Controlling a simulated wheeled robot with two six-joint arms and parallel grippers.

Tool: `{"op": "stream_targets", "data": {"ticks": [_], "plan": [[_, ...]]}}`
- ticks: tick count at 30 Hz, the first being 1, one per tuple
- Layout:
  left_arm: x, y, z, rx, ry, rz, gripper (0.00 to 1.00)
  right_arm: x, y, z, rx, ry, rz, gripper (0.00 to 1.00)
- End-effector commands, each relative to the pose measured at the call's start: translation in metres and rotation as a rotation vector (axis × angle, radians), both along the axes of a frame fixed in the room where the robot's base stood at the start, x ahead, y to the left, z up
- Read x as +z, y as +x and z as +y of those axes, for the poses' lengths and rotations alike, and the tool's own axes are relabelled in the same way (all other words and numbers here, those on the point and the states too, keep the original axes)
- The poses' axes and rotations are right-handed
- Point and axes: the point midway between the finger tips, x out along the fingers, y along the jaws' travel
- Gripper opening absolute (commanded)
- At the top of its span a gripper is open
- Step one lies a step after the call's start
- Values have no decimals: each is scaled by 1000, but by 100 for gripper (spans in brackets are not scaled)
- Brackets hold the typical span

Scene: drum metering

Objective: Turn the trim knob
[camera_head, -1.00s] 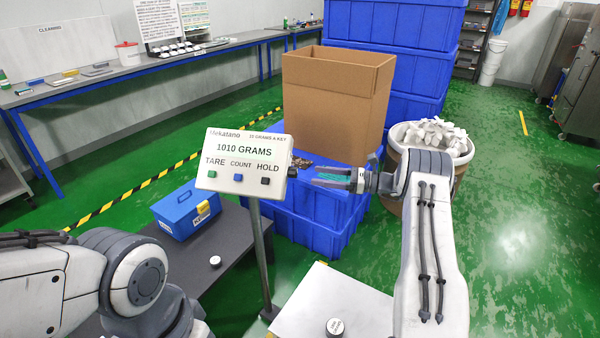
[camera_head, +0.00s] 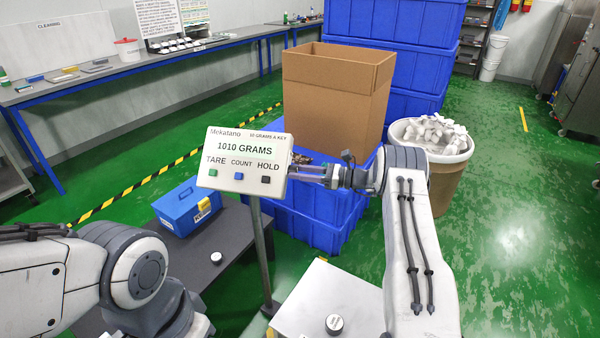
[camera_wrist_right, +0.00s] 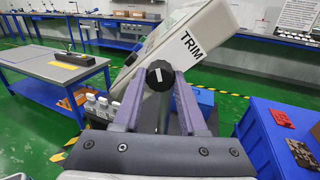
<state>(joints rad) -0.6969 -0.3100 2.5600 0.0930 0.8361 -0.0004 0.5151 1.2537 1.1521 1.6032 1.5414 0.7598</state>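The scale's display box (camera_head: 243,162) stands on a post and reads 1010 GRAMS. Its side panel, marked TRIM, shows in the right wrist view (camera_wrist_right: 185,38). The trim knob (camera_wrist_right: 160,76) is round and black with a white pointer line, which stands nearly upright and tilts slightly. My right gripper (camera_head: 300,171) is at the box's right side. In the right wrist view its two purple fingers (camera_wrist_right: 160,84) stand apart, one on each side of the knob. I see no clear grip on it. The knob is not clear in the head view. My left gripper is out of view.
A pale plate (camera_head: 310,300) with a round black-and-white piece (camera_head: 334,324) lies below. A blue toolbox (camera_head: 187,208) sits on a dark bench (camera_head: 222,245). A cardboard box (camera_head: 335,100) and blue crates (camera_head: 310,225) stand behind my right gripper. A tub of white pieces (camera_head: 445,175) is at right.

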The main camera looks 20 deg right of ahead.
Motion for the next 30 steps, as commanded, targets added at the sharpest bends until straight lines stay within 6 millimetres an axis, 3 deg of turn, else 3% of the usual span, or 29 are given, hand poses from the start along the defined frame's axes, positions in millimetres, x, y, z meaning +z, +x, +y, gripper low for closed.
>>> {"op": "stream_targets", "data": {"ticks": [8, 30], "plan": [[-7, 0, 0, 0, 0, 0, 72, -1, 0, -1, -1, -19, -31, 0], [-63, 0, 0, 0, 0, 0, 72, -1, 0, -2, -3, -247, -397, 0]]}}
